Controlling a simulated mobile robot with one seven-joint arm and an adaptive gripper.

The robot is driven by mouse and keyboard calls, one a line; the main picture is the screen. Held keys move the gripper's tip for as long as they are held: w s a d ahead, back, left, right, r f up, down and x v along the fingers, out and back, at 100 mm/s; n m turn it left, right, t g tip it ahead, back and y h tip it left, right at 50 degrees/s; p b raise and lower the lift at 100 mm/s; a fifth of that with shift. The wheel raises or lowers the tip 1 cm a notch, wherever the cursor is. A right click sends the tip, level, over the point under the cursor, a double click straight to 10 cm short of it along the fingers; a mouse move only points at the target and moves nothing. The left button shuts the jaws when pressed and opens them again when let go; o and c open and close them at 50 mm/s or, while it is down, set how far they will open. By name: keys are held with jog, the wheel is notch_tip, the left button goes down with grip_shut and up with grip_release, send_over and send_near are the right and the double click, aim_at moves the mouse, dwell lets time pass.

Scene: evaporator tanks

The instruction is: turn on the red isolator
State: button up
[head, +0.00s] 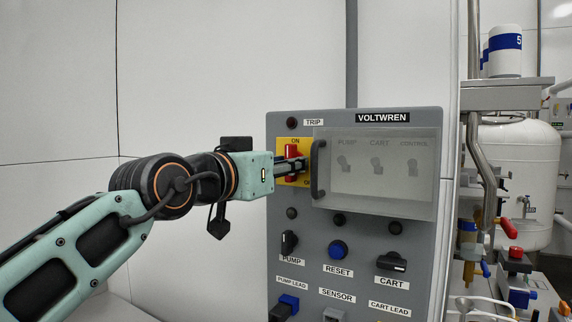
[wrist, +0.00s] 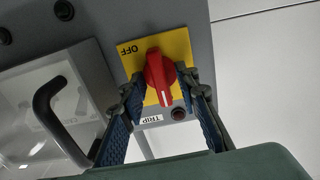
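The red isolator is a red knob (head: 291,151) on a yellow plate (wrist: 128,64), at the upper left of the grey VOLTWREN panel (head: 353,122). In the head view the knob stands upright, with ON above it and OFF at the plate's lower right. In the wrist view the knob (wrist: 159,77) has its white mark toward the TRIP label, the ON side; the ON word is hidden there. My gripper (wrist: 161,84) has its blue-padded fingers apart, one on each side of the knob. Yellow shows between left finger and knob; contact on the right is unclear.
A clear-fronted cover (head: 375,198) with a dark handle (head: 318,169) is close right of the isolator. The red TRIP lamp (head: 292,123) is just above. Selector knobs and a blue RESET button (head: 338,249) sit below. Tanks and pipes stand to the right.

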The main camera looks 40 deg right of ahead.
jog(key=v, duration=1.2)
jog(key=shift+f, duration=0.1)
